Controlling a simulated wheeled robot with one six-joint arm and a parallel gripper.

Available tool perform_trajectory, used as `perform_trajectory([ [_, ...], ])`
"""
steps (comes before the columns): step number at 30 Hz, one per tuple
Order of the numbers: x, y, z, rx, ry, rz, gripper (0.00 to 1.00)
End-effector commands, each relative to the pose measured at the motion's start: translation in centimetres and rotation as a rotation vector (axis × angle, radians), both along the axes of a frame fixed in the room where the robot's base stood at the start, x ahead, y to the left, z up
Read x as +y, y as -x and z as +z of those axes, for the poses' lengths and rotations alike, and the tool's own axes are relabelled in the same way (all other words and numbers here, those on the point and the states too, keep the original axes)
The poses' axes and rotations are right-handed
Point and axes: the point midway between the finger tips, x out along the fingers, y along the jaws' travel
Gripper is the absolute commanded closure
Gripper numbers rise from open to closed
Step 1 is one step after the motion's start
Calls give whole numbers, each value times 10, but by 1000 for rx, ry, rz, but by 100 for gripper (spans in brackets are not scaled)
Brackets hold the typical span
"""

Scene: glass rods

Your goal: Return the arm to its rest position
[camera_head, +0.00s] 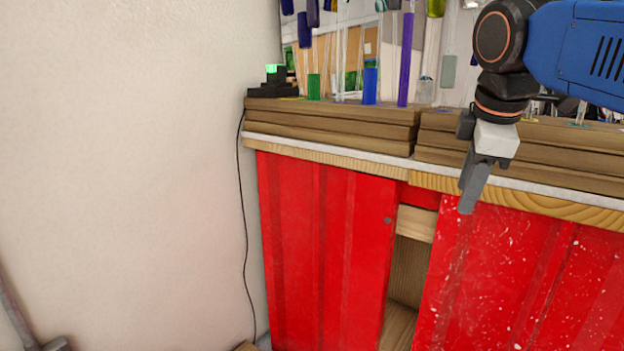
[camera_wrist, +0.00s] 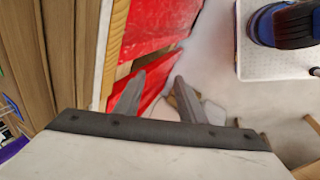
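My gripper (camera_head: 470,192) hangs at the end of my blue arm on the right in the head view, pointing down in front of the red cabinet (camera_head: 325,240). In the wrist view my gripper (camera_wrist: 158,88) shows two grey fingers apart with nothing between them. The red cabinet front (camera_wrist: 160,25) and the floor (camera_wrist: 205,50) lie beyond the fingertips.
Stacked wooden boards (camera_head: 335,122) on the cabinet top carry glass rods, among them a purple rod (camera_head: 405,60) and a blue one (camera_head: 370,82). A black device with a green light (camera_head: 271,70) stands at their left end. A bare wall (camera_head: 120,150) fills the left.

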Motion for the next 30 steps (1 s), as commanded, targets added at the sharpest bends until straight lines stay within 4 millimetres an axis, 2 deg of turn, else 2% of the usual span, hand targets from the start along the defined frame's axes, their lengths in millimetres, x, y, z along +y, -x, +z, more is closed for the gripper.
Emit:
perform_trajectory([
  [1, -4, 12, -23, -6, -39, -83, 64],
  [9, -15, 69, -151, -50, -290, -589, 64],
  [12, -17, 91, -198, -61, -376, -765, 64],
  [15, -18, 108, -235, -70, -447, -912, 64],
  [18, -19, 120, -261, -76, -496, -1013, 64],
  [21, -19, 126, -275, -79, -523, -1069, 64],
  [28, -19, 128, -279, -80, -532, -1088, 64],
  [29, -19, 128, -278, -80, -532, -1088, 68],
  [30, -19, 128, -278, -80, -531, -1087, 69],
])
